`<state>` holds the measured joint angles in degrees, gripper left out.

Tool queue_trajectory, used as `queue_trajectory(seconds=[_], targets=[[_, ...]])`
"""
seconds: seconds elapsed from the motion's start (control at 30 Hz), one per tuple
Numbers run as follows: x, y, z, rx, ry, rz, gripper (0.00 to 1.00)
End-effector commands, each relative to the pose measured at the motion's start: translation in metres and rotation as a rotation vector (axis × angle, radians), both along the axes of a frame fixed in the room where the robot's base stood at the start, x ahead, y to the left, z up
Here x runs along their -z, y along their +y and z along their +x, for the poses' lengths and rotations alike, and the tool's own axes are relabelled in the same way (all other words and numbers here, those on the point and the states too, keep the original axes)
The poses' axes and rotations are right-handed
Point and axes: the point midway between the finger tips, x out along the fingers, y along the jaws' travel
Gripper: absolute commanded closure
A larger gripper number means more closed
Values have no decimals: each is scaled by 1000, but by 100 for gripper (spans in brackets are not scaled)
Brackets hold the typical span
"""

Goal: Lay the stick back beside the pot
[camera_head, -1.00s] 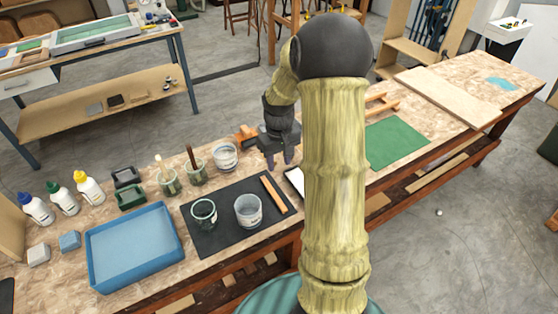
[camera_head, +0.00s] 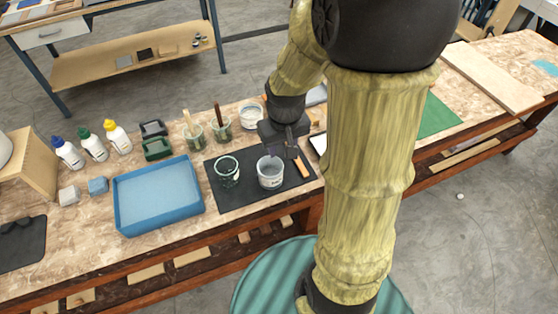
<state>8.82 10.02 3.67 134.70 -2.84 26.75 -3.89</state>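The stick (camera_head: 303,169) is a flat orange-brown wooden strip. It lies on the dark mat (camera_head: 237,201), to the right of the grey translucent pot (camera_head: 270,175); its far part is hidden behind my gripper. My gripper (camera_head: 282,152) points down just behind the pot and at the far part of the stick. Its dark fingers look apart, with nothing clearly held between them. Whether a finger touches the stick cannot be seen. A dark green glass jar (camera_head: 227,173) stands on the mat to the left of the pot.
A blue tray (camera_head: 157,222) is left of the mat. Behind it are several bottles (camera_head: 93,146), two green-black holders (camera_head: 156,149), two jars with tools (camera_head: 193,133) and a white tub (camera_head: 251,117). A green sheet (camera_head: 438,117) lies right, partly behind my arm.

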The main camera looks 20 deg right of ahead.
Motion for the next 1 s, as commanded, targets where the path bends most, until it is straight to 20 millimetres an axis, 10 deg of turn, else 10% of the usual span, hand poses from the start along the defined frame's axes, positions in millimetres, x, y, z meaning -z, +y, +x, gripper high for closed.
queue_trajectory(seconds=[0.23,1.0], targets=[[-9,34,-55,12,-81,26,61],[-8,35,-57,16,-84,28,61]])
